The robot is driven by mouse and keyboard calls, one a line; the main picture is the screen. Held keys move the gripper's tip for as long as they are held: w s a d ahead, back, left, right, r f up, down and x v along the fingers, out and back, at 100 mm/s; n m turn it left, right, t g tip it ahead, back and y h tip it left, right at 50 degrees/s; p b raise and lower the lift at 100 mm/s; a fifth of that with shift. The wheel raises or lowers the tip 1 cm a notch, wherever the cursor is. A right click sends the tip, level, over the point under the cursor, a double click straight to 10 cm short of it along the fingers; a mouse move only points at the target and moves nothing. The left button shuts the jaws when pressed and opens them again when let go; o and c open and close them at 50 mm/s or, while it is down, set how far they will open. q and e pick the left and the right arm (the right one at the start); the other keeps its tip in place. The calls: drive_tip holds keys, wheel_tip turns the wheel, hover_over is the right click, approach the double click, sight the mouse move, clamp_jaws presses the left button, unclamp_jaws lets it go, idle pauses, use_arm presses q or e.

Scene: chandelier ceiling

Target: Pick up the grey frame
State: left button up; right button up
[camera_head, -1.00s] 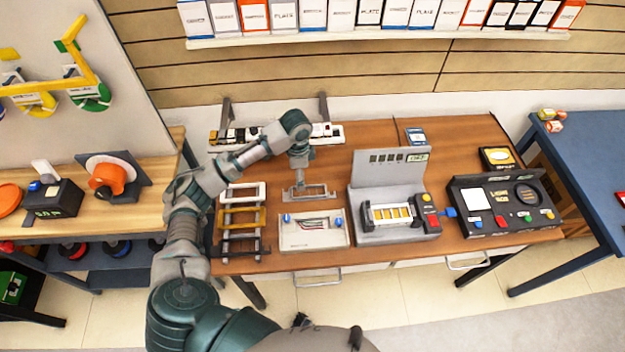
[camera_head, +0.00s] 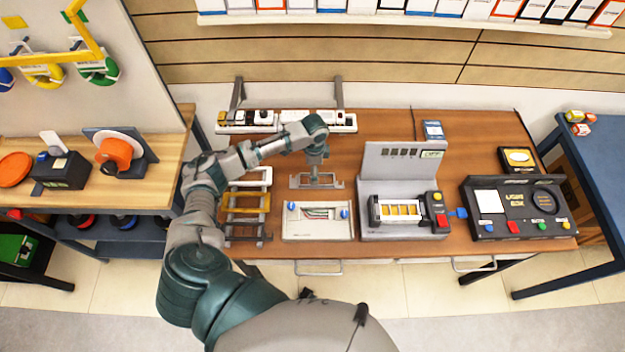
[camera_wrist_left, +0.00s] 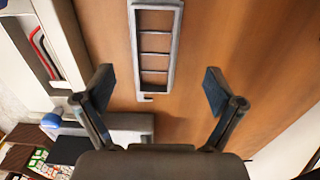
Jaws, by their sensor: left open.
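The grey frame (camera_head: 299,186) is a thin rectangle with cross bars. It lies on the brown table behind the white box with blue knobs. In the left wrist view the grey frame (camera_wrist_left: 176,45) shows lengthwise at the top middle, its near end just ahead of the fingertips. My left gripper (camera_head: 317,176) points down over the frame in the head view. In the left wrist view my left gripper (camera_wrist_left: 158,88) is open, with its two fingers spread wide and nothing between them. My right gripper is not in view.
The white box (camera_head: 318,230) with blue knobs stands just in front of the frame. A rack (camera_head: 230,222) of white, yellow and dark frames is at left. A grey machine (camera_head: 400,155) stands at right. A rail with parts (camera_head: 350,122) runs behind.

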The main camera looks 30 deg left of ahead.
use_arm(q)
drive_tip(key=f, duration=0.3)
drive_tip(key=d+f, duration=0.1)
drive_tip(key=shift+s+f, duration=0.15)
drive_tip(key=shift+s, duration=0.15)
drive_tip(key=shift+f, duration=0.15)
drive_tip(key=shift+a+f, duration=0.1)
drive_tip(key=shift+a, duration=0.25)
drive_tip(key=c, duration=0.7)
drive_tip(key=shift+a, duration=0.1)
drive_tip(key=c, duration=0.4)
drive_tip(key=shift+c, duration=0.9)
drive_tip(key=shift+d+r, duration=0.25)
wheel_tip(320, 180, up, 10)
drive_tip(key=shift+a+f, duration=0.15)
drive_tip(key=shift+f, duration=0.05)
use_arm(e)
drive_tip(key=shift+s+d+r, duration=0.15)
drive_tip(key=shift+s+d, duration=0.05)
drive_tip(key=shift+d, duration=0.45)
